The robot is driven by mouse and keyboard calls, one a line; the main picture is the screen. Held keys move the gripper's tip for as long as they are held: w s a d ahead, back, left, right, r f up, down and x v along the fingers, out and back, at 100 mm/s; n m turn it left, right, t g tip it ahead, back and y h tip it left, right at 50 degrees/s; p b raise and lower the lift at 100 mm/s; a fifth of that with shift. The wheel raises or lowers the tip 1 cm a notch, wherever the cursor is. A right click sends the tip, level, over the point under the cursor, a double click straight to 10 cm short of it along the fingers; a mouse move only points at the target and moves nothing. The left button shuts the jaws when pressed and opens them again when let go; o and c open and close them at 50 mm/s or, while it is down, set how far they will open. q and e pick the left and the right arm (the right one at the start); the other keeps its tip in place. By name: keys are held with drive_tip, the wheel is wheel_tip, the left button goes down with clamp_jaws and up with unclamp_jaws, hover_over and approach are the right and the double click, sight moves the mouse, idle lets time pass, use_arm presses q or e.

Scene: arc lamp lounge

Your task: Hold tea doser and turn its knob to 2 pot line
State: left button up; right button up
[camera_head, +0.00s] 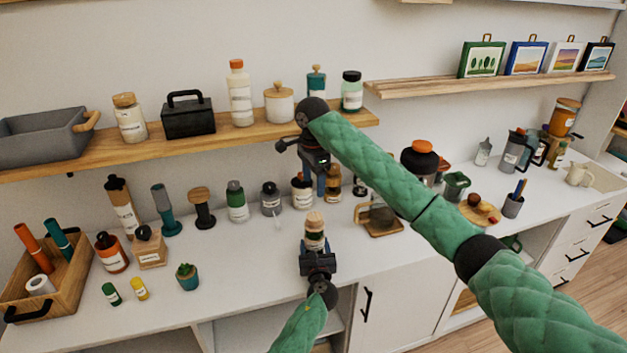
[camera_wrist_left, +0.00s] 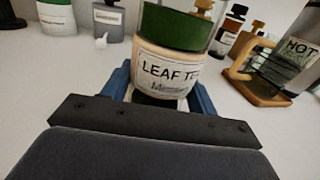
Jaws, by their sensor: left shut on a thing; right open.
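The tea doser (camera_head: 314,232) stands upright near the counter's front edge, with a pale wooden top and a green band. In the left wrist view its cream body (camera_wrist_left: 168,70) carries a "LEAF TE..." label. My left gripper (camera_head: 317,249) is shut on its lower body, with blue fingers on both sides. The doser's top is cut off in the wrist view, and I cannot read a knob pointer or pot lines. My right gripper (camera_head: 322,187) is open and empty, pointing down above and behind the doser, apart from it.
A glass pot on a wooden stand (camera_head: 379,217) is to the right. A wooden shelf (camera_head: 215,138) runs above. A small potted cactus (camera_head: 187,277) is left; the counter between is clear.

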idle(0.4)
use_arm(q)
drive_tip(key=o, duration=1.3)
